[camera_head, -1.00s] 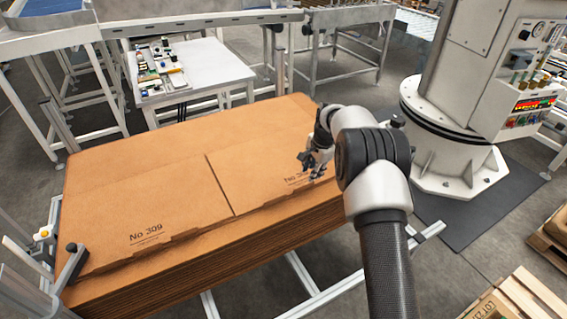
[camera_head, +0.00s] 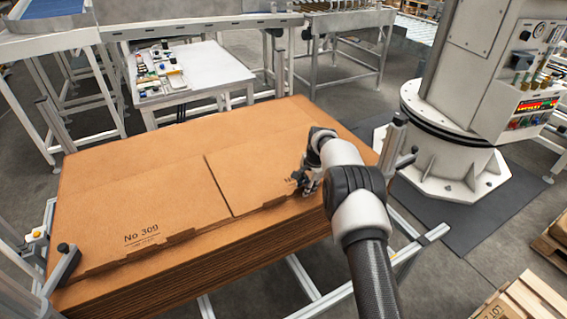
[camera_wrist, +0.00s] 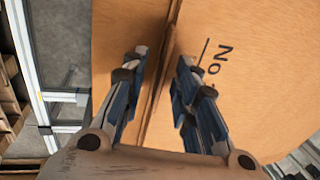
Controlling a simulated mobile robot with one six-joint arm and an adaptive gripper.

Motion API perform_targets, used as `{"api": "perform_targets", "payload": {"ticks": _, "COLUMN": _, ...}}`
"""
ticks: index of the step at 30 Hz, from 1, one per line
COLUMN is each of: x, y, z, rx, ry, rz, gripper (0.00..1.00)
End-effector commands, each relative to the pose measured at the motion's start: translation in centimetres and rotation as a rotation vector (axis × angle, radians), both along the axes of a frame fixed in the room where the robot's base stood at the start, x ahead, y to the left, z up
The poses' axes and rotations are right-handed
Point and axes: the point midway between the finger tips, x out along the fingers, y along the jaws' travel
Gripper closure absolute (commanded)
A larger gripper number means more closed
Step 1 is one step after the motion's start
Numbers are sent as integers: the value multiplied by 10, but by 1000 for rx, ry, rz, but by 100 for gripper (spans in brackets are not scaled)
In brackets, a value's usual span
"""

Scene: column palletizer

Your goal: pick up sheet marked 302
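Two flat brown cardboard sheets lie side by side on a tall stack. The right sheet (camera_head: 250,175) carries print that my gripper mostly covers in the head view. In the wrist view this sheet (camera_wrist: 265,90) shows "No", with its number hidden behind a finger, so I cannot read 302. The left sheet (camera_head: 105,215) is marked "No 309". My gripper (camera_head: 306,184) is at the right sheet's front edge. In the wrist view my gripper (camera_wrist: 160,62) is open, its two fingers on either side of the edge line. Contact with the cardboard cannot be told.
The stack (camera_head: 190,275) sits on a metal frame with posts and stops at its corners. A white table (camera_head: 205,68) with small parts stands behind. A white machine column (camera_head: 455,130) stands to the right. Wooden pallets (camera_head: 525,300) lie at the lower right.

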Motion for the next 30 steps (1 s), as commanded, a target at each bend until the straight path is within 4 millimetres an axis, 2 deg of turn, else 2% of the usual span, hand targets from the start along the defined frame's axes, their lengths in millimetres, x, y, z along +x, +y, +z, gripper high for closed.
{"api": "perform_targets", "payload": {"ticks": 3, "x": 0, "y": 0, "z": 1, "rx": 0, "ry": 0, "rz": 0, "gripper": 73}}
{"api": "perform_targets", "payload": {"ticks": 15, "x": 0, "y": 0, "z": 1, "rx": 0, "ry": 0, "rz": 0, "gripper": 100}}
{"api": "perform_targets", "payload": {"ticks": 30, "x": 0, "y": 0, "z": 1, "rx": 0, "ry": -1, "rz": 0, "gripper": 100}}
